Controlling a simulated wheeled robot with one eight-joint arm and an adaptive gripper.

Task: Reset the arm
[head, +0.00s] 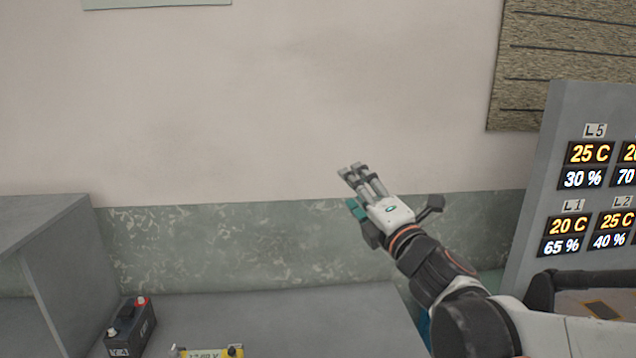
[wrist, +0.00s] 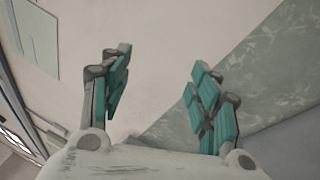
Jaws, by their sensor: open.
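My gripper (head: 356,188) is raised in front of the wall, above the grey bench, with my arm reaching up from the lower right. In the wrist view my gripper (wrist: 160,95) has its two teal-padded fingers spread apart with nothing between them. It touches nothing that I can see.
A grey bench (head: 290,315) carries a dark battery (head: 131,328) with a red terminal and a yellow meter (head: 212,352), cut off below. A grey shelf unit (head: 60,265) stands left. A display panel (head: 575,130) with temperatures and percentages stands right.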

